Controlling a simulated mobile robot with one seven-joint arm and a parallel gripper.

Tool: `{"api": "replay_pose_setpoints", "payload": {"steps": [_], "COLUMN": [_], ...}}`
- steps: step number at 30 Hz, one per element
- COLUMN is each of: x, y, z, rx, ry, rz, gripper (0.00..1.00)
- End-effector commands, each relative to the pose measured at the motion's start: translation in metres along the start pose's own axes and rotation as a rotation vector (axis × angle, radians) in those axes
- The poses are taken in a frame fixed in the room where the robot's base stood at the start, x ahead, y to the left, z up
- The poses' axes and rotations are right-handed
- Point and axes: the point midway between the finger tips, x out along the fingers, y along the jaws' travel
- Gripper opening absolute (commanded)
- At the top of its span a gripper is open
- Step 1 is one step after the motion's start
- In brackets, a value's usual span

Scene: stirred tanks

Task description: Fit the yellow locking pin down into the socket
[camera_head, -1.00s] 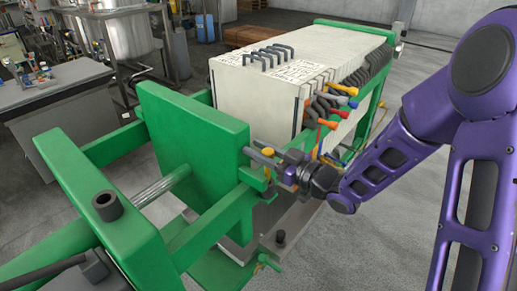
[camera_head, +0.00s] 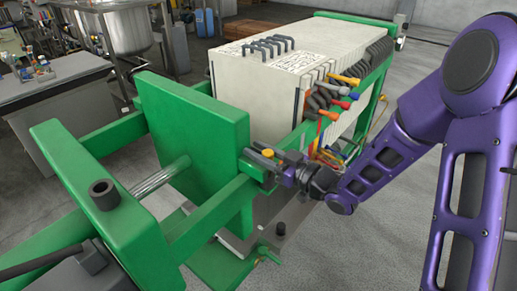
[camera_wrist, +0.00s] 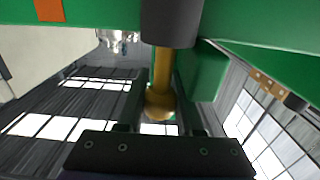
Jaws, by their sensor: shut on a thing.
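The yellow locking pin (camera_head: 268,153) shows as a small yellow knob at the green bracket, beside the big green plate. In the wrist view the pin (camera_wrist: 162,68) has a round knob and a straight shank, between my two dark fingers. My gripper (camera_wrist: 160,103) is shut on it at the knob end. A dark grey cylinder, apparently the socket (camera_wrist: 172,22), lies at the far end of the shank. The shank's end meets or passes its rim; how deep it sits I cannot tell. My gripper (camera_head: 270,161) reaches in from the right.
The green bracket (camera_head: 252,172) and green side rail (camera_head: 215,205) lie close around my gripper. Behind stands the pale plate stack (camera_head: 255,85) with several coloured hose ends (camera_head: 340,92) near my arm. Open floor (camera_head: 400,235) lies to the right.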

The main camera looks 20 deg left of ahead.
Motion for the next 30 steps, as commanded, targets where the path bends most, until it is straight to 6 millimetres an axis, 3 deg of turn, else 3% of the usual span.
{"api": "replay_pose_setpoints", "payload": {"steps": [11,12,17,26,30], "x": [0.000,0.000,0.000,-0.001,-0.012], "y": [0.000,0.000,0.000,0.000,0.001], "z": [0.001,0.001,0.001,0.001,0.001], "rx": [-0.001,-0.001,0.000,0.000,-0.001], "ry": [0.000,0.000,0.000,0.000,-0.002], "rz": [0.000,0.000,0.000,0.000,0.002], "gripper": [0.00,0.42,0.70,0.70,0.70]}}
